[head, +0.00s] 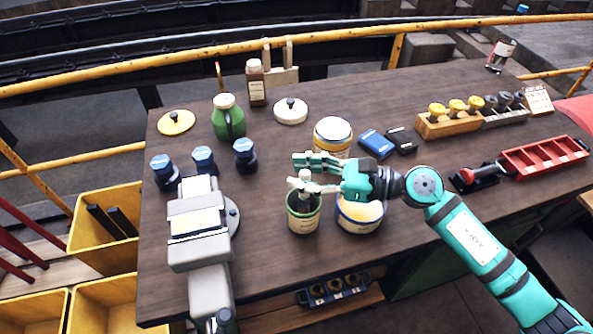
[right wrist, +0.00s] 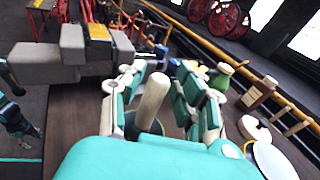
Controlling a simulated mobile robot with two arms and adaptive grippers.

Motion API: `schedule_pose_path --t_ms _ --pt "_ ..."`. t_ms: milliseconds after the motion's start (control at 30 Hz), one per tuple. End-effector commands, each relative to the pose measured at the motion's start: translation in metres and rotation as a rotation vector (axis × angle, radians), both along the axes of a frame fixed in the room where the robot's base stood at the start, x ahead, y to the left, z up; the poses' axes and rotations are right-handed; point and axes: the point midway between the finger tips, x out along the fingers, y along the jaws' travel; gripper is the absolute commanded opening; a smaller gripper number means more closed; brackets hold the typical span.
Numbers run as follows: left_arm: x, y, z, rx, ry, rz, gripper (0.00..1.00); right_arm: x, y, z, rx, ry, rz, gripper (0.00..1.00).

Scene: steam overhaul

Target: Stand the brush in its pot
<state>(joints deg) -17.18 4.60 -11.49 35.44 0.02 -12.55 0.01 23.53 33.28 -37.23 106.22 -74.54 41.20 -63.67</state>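The brush's pale handle (right wrist: 152,100) stands up from the mouth of a dark green pot (head: 303,221) with a cream label, at the front middle of the bench. The handle's top also shows in the head view (head: 304,174). The bristles are hidden in the pot. My right gripper (head: 306,173) is over the pot, its fingers apart on either side of the handle. In the right wrist view the handle is nearer the left finger, with a gap to the right one. What seems to be my left gripper (right wrist: 22,128) hangs at the far left, away from the bench; its fingers are unclear.
An open tin (head: 360,217) stands close right of the pot, and another yellow-banded tin (head: 333,136) behind. A grey vise (head: 200,235) is to the left. Blue-capped jars (head: 204,161) and a green jug (head: 228,118) stand farther back. A red tray (head: 545,157) is at right.

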Motion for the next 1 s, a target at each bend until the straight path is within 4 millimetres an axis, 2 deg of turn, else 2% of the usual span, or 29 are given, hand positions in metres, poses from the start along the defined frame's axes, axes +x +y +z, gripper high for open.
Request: schedule_pose_path --t_ms 300,500,667,1000 --pt "0.0 0.0 0.0 0.0 0.0 0.0 0.4 -0.015 -0.066 0.006 -0.003 0.003 0.0 0.33" --pt "0.0 0.0 0.0 0.0 0.0 0.0 0.4 -0.021 -0.094 0.01 -0.002 0.002 0.0 0.33" --pt "0.0 0.0 0.0 0.0 0.0 0.0 0.4 -0.023 -0.101 0.011 -0.001 0.0 0.002 0.33" --pt "0.001 0.0 0.0 0.0 -0.001 0.0 0.4 -0.023 -0.102 0.012 0.0 0.0 0.002 0.33"
